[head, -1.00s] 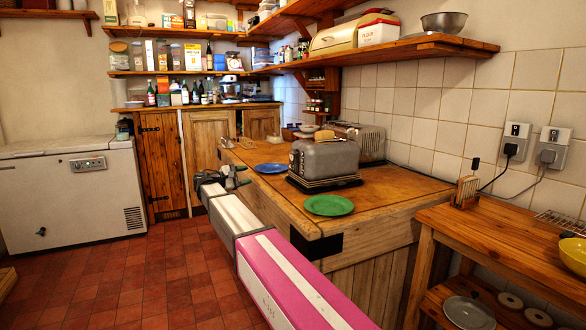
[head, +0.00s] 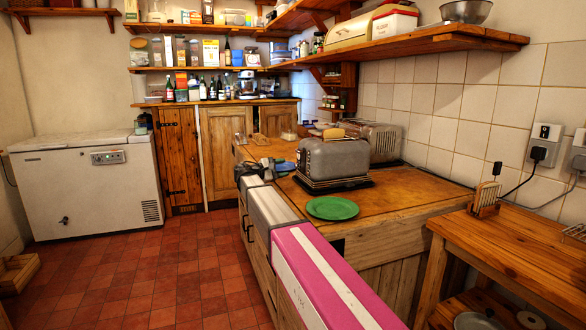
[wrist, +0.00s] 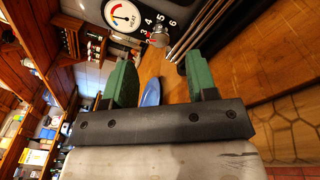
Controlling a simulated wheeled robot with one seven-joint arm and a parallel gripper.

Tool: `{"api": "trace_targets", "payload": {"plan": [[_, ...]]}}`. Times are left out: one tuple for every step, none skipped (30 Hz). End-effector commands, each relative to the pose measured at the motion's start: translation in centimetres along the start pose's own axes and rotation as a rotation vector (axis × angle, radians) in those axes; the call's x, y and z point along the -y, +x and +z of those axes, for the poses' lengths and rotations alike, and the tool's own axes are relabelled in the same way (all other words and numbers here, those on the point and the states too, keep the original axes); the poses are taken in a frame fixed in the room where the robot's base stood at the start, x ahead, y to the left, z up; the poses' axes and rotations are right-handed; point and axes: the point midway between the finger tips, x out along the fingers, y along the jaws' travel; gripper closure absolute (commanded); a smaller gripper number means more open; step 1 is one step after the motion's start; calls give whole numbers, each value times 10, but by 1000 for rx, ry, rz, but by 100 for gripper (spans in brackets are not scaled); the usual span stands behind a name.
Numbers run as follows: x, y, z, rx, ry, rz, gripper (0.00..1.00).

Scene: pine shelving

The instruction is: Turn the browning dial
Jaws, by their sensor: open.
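The grey toaster (head: 333,162) stands on the wooden counter (head: 400,190), with bread showing at its top. The browning dial (wrist: 158,39) shows in the wrist view as a small metallic knob with a red mark and numbers around it, on the toaster's end. A round gauge marked HEAT (wrist: 123,15) is beside it. My gripper (wrist: 160,70) is open and empty, its two green fingers spread. The dial appears beyond the fingertips, apart from them and roughly between them. In the head view my gripper (head: 268,167) is left of the toaster, and the dial cannot be made out.
A green plate (head: 332,208) lies on the counter in front of the toaster. A blue plate (wrist: 152,93) shows between my fingers in the wrist view. A second toaster (head: 375,138) stands behind. A shelf (head: 450,38) hangs above.

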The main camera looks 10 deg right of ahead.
Motion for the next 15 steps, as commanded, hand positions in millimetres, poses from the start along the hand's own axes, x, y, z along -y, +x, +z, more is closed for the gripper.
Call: {"api": "trace_targets", "payload": {"plan": [[0,10,0,1,0,-1,47],[0,15,0,1,0,-1,47],[0,21,0,1,0,-1,47],[0,26,0,1,0,-1,47],[0,30,0,1,0,-1,47],[0,34,0,0,0,-1,47],[0,37,0,0,0,-1,47],[0,40,0,0,0,-1,47],[0,43,0,0,0,-1,47],[0,45,0,0,0,-1,47],[0,47,0,0,0,-1,47],[0,48,0,0,0,-1,47],[0,50,0,0,0,0,47],[0,50,0,0,0,0,47],[0,51,0,0,0,0,47]]}}
